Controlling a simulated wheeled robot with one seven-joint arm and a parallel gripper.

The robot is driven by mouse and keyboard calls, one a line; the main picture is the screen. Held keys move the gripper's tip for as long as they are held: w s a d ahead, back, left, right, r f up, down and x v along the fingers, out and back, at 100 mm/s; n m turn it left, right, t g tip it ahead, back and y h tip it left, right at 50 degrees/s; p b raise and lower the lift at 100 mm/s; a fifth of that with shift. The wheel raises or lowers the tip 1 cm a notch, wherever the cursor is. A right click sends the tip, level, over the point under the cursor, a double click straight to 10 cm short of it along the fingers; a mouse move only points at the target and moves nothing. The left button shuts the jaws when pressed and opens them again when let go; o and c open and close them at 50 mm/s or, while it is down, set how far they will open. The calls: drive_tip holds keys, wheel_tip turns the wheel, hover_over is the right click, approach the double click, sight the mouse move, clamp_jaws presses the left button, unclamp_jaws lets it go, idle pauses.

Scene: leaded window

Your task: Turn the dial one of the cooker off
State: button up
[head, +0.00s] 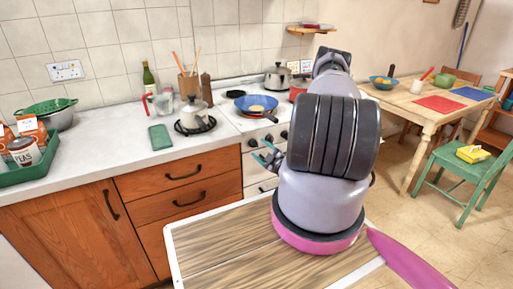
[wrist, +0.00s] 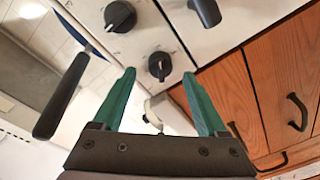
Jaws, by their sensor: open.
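The white cooker (head: 258,163) stands at the end of the counter, with black dials along its front panel. In the wrist view one black dial (wrist: 160,66) lies between my fingertips in the picture, with a small pale mark on it. A second black dial (wrist: 120,16) is further up and left. I cannot tell which dial is number one. My gripper (wrist: 159,73) is open and empty, its two teal fingers apart. The fingers do not visibly touch the dial. In the head view my gripper (head: 264,151) is in front of the cooker's left dials, and my arm hides part of the cooker.
A blue frying pan (head: 251,104) sits on the cooker top; its dark handle (wrist: 60,100) shows close to the left finger. A pale kettle (head: 194,113) stands on the counter. Wooden drawers (head: 178,173) are left of the cooker. A wooden table (head: 413,112) stands at the right.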

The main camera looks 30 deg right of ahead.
sight(256, 145)
drive_tip(key=shift+w+a, duration=0.2)
drive_tip(key=shift+w, duration=1.35)
drive_tip(key=shift+c, duration=0.3)
clamp_jaws()
